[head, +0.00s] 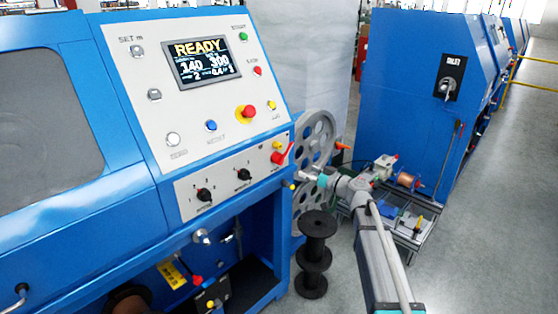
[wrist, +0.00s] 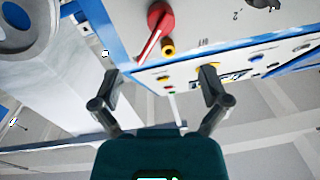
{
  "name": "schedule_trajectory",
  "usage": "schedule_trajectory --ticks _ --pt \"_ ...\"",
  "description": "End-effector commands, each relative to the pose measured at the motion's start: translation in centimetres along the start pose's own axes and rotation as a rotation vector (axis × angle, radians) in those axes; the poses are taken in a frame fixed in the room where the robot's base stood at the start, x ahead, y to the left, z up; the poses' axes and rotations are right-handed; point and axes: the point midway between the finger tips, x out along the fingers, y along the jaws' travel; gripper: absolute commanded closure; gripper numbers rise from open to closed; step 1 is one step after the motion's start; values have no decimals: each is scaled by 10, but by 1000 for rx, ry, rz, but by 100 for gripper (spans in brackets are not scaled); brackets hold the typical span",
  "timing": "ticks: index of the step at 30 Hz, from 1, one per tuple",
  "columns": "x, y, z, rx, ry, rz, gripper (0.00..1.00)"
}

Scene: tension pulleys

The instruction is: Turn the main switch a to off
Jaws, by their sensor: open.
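A red rotary switch (head: 283,156) sits at the right end of the lower grey panel on the near blue machine. Its handle is slanted, with its upper end to the right. It also shows at the top of the wrist view as a red knob (wrist: 154,28) with a white line along its handle. My gripper (head: 303,176) is just below and right of it in the head view, small and partly unclear. In the wrist view my gripper (wrist: 160,80) is open and empty, its fingers spread, with the switch beyond them and apart from them. The switch's label is unreadable.
A yellow knob (wrist: 168,46) is right beside the red switch. Black rotary switches (head: 204,195) share its panel. A red emergency button (head: 246,112) is above. Grey pulley wheels (head: 316,140) stand behind my gripper. Another blue cabinet has a black switch (head: 447,86).

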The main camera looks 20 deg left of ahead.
Motion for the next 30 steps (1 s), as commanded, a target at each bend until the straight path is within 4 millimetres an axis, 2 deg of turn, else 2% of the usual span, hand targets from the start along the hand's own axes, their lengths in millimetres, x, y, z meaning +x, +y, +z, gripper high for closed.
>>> schedule_trajectory --ticks 21,30 --pt "103 0 0 0 -1 -2 5" --pt "126 -1 0 0 -1 -1 5"
